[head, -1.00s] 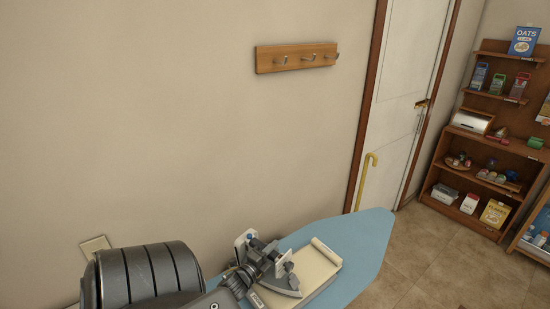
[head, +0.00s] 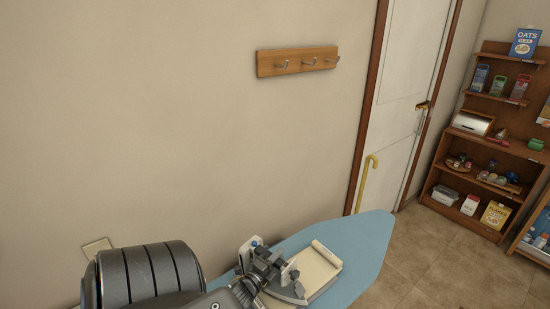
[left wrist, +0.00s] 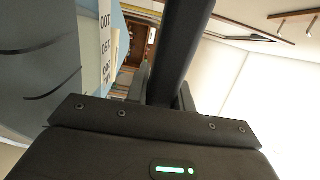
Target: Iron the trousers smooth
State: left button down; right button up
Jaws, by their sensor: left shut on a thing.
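The cream trousers (head: 322,266) lie folded flat on the light blue ironing board (head: 366,240), at the bottom middle of the head view. My left gripper (head: 275,268) is shut on the black handle of the iron (head: 290,292), which is over the near left part of the trousers. The iron's grey pointed base appears to rest on the cloth; exact contact is hard to tell. In the left wrist view the dark handle (left wrist: 186,45) runs between my fingers. My arm and gripper hide part of the iron and the board's near end. My right gripper is out of view.
A yellow cane (head: 367,182) leans by the white door (head: 405,90) behind the board. A wooden hook rack (head: 297,60) hangs on the wall. Wooden shelves (head: 447,160) with groceries stand at the right. The tiled floor (head: 430,260) right of the board is clear.

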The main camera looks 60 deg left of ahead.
aim_at(284, 264)
pick_arm(q)
jog(key=shift+d+r, duration=0.1)
jog(key=shift+d, duration=1.55)
jog(key=shift+w+a+r, duration=0.1)
jog(key=shift+r, duration=4.5)
